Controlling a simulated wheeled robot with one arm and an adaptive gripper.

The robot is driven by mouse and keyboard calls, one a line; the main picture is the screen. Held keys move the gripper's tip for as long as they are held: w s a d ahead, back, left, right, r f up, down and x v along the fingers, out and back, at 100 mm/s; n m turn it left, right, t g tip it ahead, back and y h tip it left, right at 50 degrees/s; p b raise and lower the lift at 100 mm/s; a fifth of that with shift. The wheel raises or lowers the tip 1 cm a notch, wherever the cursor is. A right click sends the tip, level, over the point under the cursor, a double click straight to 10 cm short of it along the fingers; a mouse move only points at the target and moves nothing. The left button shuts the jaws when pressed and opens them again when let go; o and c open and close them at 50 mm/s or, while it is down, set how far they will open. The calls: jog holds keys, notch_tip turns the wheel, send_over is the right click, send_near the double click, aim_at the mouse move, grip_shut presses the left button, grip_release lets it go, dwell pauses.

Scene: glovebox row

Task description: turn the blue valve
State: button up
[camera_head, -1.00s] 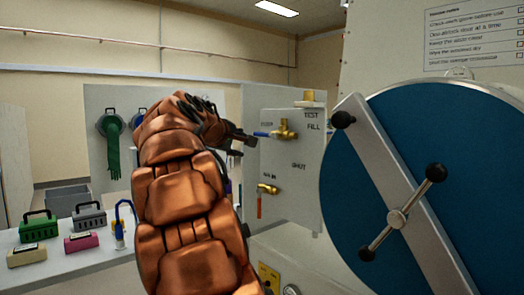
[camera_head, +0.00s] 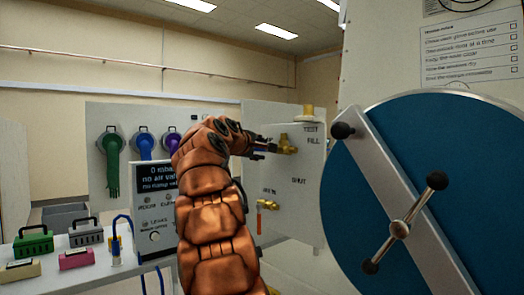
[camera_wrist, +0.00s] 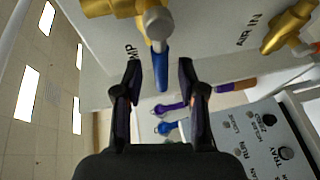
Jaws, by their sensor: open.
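The blue valve has a brass body (camera_head: 287,144) on the upper part of a pale panel. Most of its blue handle is hidden behind my gripper (camera_head: 262,149) in the head view. In the wrist view the blue handle (camera_wrist: 161,68) points down from the brass body, which is at the top edge. My gripper (camera_wrist: 159,78) is open there, with one dark finger on each side of the handle's end in the picture. I see no clear contact, and cannot tell whether the handle is fully between the fingers in depth.
A second brass valve with a red-orange handle (camera_head: 262,205) sits lower on the panel. A large blue round door (camera_head: 400,150) with a grey bar and black-knobbed crank stands close on the right. A display box (camera_head: 157,180) and several small cases stand on the left bench.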

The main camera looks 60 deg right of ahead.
jog(key=shift+x, duration=0.8)
jog(key=shift+f, duration=0.1)
jog(key=shift+a, duration=0.1)
grip_shut()
jog(key=shift+s, duration=0.1)
